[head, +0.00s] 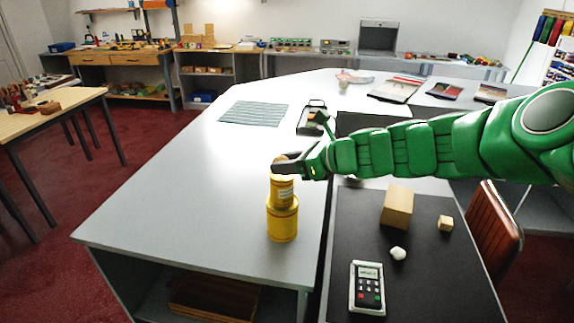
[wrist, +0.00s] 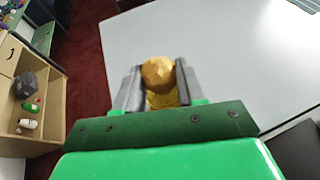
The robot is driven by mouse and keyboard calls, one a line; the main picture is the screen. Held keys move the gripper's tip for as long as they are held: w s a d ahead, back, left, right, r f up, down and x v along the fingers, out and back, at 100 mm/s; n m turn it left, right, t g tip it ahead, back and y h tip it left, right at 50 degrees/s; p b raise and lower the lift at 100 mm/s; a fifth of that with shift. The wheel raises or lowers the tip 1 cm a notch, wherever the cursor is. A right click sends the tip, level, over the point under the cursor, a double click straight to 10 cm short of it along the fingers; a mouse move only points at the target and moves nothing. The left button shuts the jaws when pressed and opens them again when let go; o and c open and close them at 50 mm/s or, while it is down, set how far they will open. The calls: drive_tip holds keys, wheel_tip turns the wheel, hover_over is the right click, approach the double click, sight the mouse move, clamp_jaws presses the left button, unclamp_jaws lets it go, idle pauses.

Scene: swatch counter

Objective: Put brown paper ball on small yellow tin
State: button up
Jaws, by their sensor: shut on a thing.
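The brown paper ball (wrist: 158,73) is between the fingers of my gripper (wrist: 159,84) in the wrist view. My gripper (head: 284,167) is shut on it, and only a little of the ball (head: 281,157) shows above the fingers in the head view. The small yellow tin (head: 282,190) stands upright on a larger yellow tin (head: 282,222) on the pale counter. The ball is right over the small tin's top; the fingers hide whether they touch. Yellow of a tin (wrist: 162,100) shows just below the ball in the wrist view.
A black mat (head: 420,270) to the right bears a wooden block (head: 397,206), a small wooden cube (head: 445,223), a white ball (head: 398,253) and a keypad device (head: 367,287). A green striped mat (head: 254,113) lies behind. The counter left of the tins is clear.

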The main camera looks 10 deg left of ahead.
drive_tip(key=shift+f, duration=0.35)
drive_tip(key=shift+f, duration=0.1)
drive_tip(key=o, duration=1)
drive_tip(key=shift+d+r, duration=0.3)
drive_tip(key=shift+d, duration=0.05)
drive_tip(key=v, duration=1.1)
drive_tip(key=shift+s+d, duration=0.1)
drive_tip(key=shift+s, duration=0.05)
